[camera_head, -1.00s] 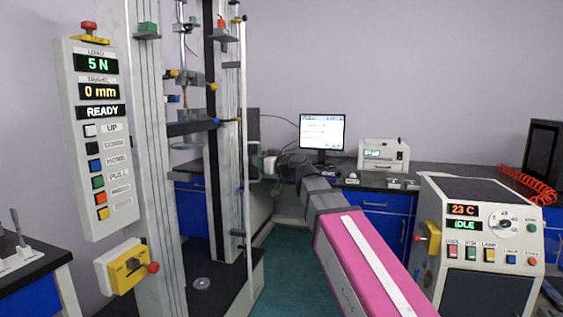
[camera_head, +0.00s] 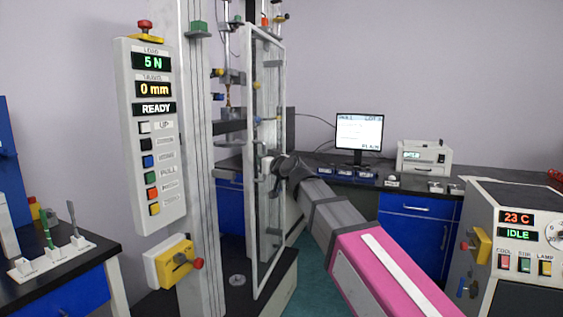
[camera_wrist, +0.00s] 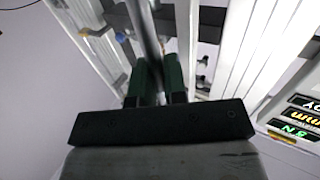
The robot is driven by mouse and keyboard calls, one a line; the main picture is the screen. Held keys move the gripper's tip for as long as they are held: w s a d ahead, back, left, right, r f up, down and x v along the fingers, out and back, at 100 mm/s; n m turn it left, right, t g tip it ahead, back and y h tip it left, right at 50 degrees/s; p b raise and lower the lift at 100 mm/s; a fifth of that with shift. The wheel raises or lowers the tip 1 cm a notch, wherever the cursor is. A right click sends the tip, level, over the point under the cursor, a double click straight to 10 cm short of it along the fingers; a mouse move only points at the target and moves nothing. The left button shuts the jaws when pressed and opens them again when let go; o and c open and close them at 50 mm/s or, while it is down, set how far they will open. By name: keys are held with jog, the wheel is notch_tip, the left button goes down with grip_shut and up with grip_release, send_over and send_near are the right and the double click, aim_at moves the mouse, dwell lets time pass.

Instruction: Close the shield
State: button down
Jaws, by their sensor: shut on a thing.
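The shield (camera_head: 265,34) is a tall clear panel in a thin grey frame on the right side of the tall test machine. It stands at an angle to the machine, partly swung out, with the machine's posts visible through it. My gripper (camera_head: 268,166) is at the shield's handle, about halfway up the panel. In the wrist view my gripper (camera_wrist: 158,78) has its dark green fingers shut around an upright grey bar, the handle (camera_wrist: 146,35). The exact grip on the bar is partly hidden by the fingers.
The machine's control panel (camera_head: 150,130) and a yellow switch box (camera_head: 172,262) stand at the left. A grey instrument (camera_head: 515,245) stands at the right. A bench with a monitor (camera_head: 359,131) is behind. Teal floor (camera_head: 312,265) shows between.

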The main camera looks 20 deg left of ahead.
jog(key=shift+s+a, duration=0.2)
jog(key=shift+a, duration=2.45)
jog(key=shift+a, duration=0.15)
jog(key=c, duration=1.2)
grip_release()
jog(key=shift+a, duration=0.15)
send_near(250, 159)
jog(key=shift+a, duration=0.15)
